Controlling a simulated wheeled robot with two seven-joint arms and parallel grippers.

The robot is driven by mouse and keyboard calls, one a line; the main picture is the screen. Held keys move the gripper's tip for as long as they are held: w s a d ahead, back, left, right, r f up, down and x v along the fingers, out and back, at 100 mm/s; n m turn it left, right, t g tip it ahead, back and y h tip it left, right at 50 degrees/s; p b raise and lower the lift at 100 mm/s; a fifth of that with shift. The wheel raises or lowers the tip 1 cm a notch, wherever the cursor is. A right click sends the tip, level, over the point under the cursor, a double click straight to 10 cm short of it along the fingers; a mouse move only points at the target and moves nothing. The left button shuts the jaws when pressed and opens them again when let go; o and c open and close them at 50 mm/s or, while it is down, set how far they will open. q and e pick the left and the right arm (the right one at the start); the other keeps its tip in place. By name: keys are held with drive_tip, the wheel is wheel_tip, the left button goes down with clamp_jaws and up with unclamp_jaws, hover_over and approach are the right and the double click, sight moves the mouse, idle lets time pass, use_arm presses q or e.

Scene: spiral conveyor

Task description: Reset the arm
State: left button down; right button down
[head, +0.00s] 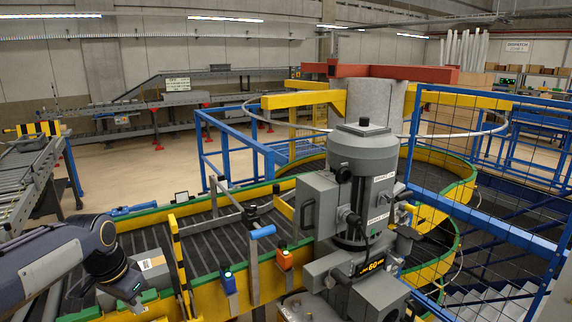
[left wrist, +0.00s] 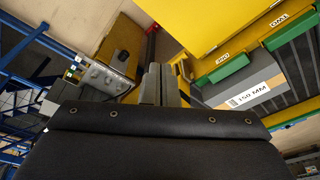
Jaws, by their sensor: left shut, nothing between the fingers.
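My left arm comes in from the left in the head view, and its dark wrist bends down at the near edge of the conveyor. The left gripper (left wrist: 158,72) shows in the left wrist view with its two grey fingers together and nothing between them. In the head view the fingers are mostly hidden or too small to tell. A grey box (left wrist: 262,88) with a white "350 MM" label lies on the conveyor to the right of the fingers, apart from them. It also shows behind the wrist in the head view (head: 153,268). My right gripper is in neither view.
The roller conveyor (head: 205,246) has yellow and green side rails. A grey motor unit (head: 362,165) stands at the centre right. Orange (head: 284,259) and blue (head: 228,282) sensor blocks sit on the near rail. Blue mesh fencing (head: 480,170) is at the right. Open floor (head: 150,175) lies beyond.

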use_arm(q)
drive_tip(key=s+d+f+n+t+h, duration=0.1)
drive_tip(key=s+d+n, duration=0.1)
drive_tip(key=s, duration=0.6)
drive_tip(key=s+d+f+n+t+h+b, duration=0.1)
drive_tip(key=s+d+f+n, duration=0.1)
drive_tip(key=s+d, duration=0.3)
drive_tip(key=s+d+f+n+t+h+b, duration=0.1)
drive_tip(key=s+d, duration=0.3)
drive_tip(key=s, duration=0.7)
drive_tip(key=shift+s+d+f+n, duration=0.3)
drive_tip(key=shift+f+n, duration=0.2)
drive_tip(key=shift+f, duration=0.15)
